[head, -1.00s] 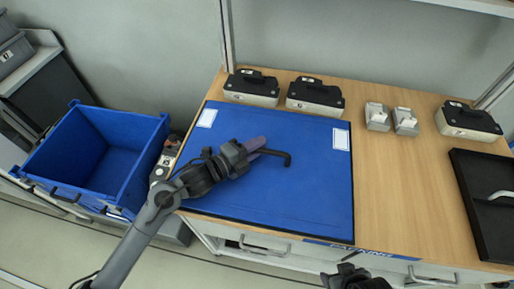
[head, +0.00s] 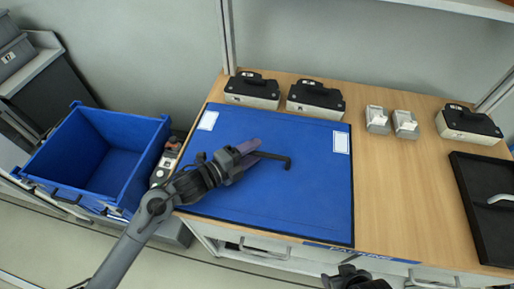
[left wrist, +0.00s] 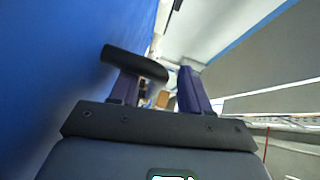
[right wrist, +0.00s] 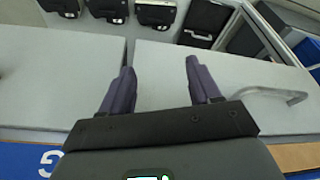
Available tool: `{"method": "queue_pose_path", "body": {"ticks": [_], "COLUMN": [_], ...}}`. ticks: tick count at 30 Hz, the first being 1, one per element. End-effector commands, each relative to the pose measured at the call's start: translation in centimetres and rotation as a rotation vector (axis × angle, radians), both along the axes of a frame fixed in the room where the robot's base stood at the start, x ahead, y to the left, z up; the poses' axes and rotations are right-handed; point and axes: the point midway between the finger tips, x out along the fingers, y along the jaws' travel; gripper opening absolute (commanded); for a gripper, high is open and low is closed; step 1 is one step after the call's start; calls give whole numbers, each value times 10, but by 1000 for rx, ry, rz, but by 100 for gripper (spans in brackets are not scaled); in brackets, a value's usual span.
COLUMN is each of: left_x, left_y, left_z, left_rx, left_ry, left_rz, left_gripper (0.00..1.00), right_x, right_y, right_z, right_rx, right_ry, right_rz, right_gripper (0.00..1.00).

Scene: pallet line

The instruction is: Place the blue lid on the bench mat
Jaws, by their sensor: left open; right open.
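A large flat blue panel (head: 290,205) with a thin black edge lies on the bench. I take it for the blue lid, on the mat, but its outline against the mat cannot be told apart. A black bent handle (head: 286,161) stands on it. My left gripper (head: 256,147) is open and low over the panel, close to the handle. In the left wrist view the handle (left wrist: 135,62) crosses by one finger; whether they touch is unclear. My right gripper (right wrist: 160,75) is open and empty, before the bench front; its fingertips are out of the head view.
An open, empty blue crate (head: 145,185) stands left of the bench. Black-topped boxes (head: 315,98) line the back edge. Small grey-white blocks (head: 405,123) and a black tray (head: 485,230) are on the right. The wood between the panel and tray (head: 400,190) is clear.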

Motion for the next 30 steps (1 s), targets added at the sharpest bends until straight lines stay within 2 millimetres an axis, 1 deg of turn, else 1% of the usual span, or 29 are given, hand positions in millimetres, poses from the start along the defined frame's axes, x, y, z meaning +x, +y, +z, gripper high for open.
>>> {"method": "queue_pose_path", "body": {"ticks": [1, 9, 15, 21, 30], "left_x": [-6, -37, -54, -61, -62], "left_y": [7, 46, 66, 75, 76], "left_z": [2, 8, 12, 14, 14], "left_rx": [5, 4, 3, 1, 1], "left_ry": [0, 1, 1, 0, 0], "left_rz": [-1, 0, 0, -1, -1], "left_gripper": [47, 47, 47, 47, 47], "right_x": [0, 0, 0, 0, 0], "right_y": [0, 1, 1, 1, -1], "right_z": [4, 11, 14, 15, 15], "right_rx": [1, 4, 4, 3, -5], "right_ry": [0, 0, 0, -1, -1], "right_rz": [-1, -2, -2, -1, 4], "right_gripper": [62, 62, 62, 62, 62]}}
